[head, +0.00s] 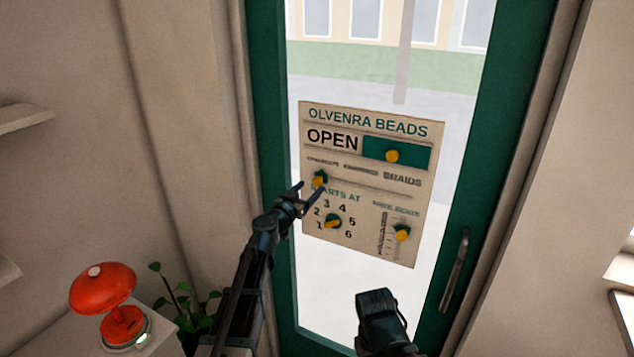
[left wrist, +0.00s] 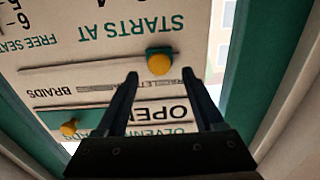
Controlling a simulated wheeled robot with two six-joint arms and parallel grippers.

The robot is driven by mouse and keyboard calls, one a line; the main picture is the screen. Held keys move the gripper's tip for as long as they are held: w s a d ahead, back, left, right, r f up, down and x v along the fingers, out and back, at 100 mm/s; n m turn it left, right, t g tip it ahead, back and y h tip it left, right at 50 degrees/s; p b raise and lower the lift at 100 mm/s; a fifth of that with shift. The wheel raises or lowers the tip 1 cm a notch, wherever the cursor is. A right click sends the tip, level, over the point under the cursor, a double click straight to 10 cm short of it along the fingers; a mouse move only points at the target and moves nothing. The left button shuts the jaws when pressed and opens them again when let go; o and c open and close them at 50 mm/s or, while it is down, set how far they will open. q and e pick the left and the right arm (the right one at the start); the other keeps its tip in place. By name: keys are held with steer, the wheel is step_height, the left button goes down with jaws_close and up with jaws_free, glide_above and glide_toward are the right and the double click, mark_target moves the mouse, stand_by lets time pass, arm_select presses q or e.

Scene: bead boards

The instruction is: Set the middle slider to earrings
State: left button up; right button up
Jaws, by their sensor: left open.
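The sign board (head: 350,250) hangs on the glass door. Its middle slider has a yellow knob on a green base (head: 319,180) at the left end of its slot. My left gripper (head: 309,190) is open at this knob. In the left wrist view, which shows the board upside down, the knob (left wrist: 159,62) lies just beyond and between the fingertips. My right gripper (head: 378,304) is low in front of the door, its jaws unclear.
Above is the OPEN slider with a yellow knob (head: 392,156). Below are a numbered dial (head: 333,221) and a vertical slider knob (head: 402,233). A door handle (head: 455,270) is at right. A red domed object (head: 103,288) and a plant (head: 180,300) stand at lower left.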

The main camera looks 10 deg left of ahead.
mark_target(317, 182)
arm_select(q)
steer(key=shift+x, duration=2.8)
jaws_close()
steer(key=shift+d, duration=0.15)
